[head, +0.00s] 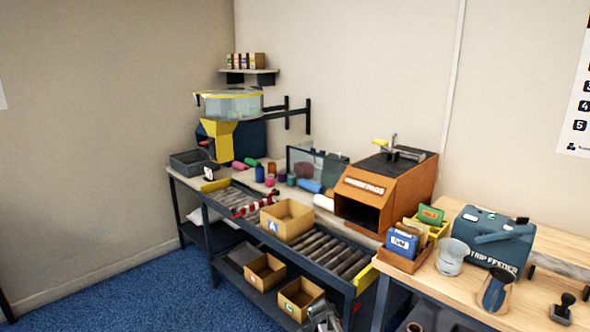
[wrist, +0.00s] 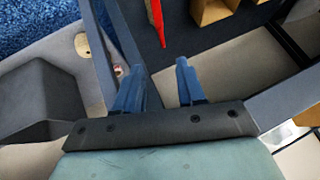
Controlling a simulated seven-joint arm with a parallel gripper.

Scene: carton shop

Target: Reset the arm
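My gripper (wrist: 158,78) shows in the wrist view. Its two blue fingers stand apart with a clear gap between them, and nothing is held. The fingers point toward a dark flat surface (wrist: 140,25) with a red strip (wrist: 156,20) lying ahead of the gap. Open cardboard boxes (wrist: 212,10) are beyond the fingertips, to the upper right. In the head view I cannot clearly make out my gripper; grey parts at the bottom edge may belong to my arm.
A roller conveyor (head: 338,262) carries an open carton (head: 287,219). Two cartons (head: 265,271) (head: 300,297) are on the shelf below. An orange machine (head: 408,185) stands behind. A wooden bench (head: 450,287) at right holds a blue-grey strip feeder (head: 492,238). Blue carpet (head: 150,295) is clear at left.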

